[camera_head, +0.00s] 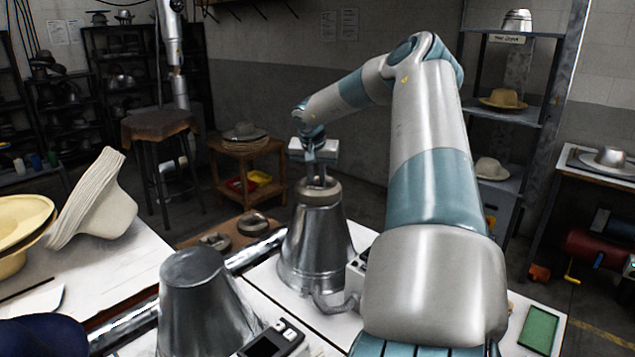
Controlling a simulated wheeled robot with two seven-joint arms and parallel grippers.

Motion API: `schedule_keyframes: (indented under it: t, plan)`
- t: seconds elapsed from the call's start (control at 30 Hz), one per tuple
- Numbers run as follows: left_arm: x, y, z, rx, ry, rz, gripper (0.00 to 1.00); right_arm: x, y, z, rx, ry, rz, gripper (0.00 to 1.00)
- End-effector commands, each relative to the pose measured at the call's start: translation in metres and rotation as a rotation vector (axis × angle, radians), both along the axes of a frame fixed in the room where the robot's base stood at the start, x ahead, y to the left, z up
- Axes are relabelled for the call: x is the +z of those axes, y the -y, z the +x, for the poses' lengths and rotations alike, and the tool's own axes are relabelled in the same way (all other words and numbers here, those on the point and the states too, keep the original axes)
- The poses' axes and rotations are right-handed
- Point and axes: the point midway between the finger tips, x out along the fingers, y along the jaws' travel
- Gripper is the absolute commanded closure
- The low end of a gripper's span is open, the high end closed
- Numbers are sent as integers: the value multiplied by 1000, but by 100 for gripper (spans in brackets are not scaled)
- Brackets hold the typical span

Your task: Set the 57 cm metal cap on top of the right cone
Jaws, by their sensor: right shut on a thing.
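The right cone (312,248) is a shiny metal cone with a wide base, standing upright on the white bench. A short, round brownish-grey metal cap (320,194) is at its top and looks seated or nearly so; I cannot tell whether a small gap remains. No size marking on it is readable. My right gripper (318,182) points down from above and is shut on the cap. The left cone (200,300) is duller metal with a bare top, nearer the camera. My left gripper is not in view.
Two similar caps lie on a brown board behind the cones, one on the left (214,241) and one on the right (252,224). Stacked pale hats (100,205) stand at the left. A small device with a screen (270,343) is in front. A green pad (540,329) lies at the right.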

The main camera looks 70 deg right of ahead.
Motion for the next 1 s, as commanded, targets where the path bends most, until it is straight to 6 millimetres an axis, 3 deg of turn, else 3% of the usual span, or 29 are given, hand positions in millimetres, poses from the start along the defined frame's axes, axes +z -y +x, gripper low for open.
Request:
schedule_keyframes:
  t: [0.63,0.67,0.73,1.0]
  plan:
    - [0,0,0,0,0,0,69,1,1,1,1,4,-3,100]
    - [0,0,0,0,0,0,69,1,1,1,1,4,-3,84]
    - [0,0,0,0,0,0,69,1,1,1,1,4,-3,67]
    - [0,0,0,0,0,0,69,-4,-1,-1,-1,-2,3,64]
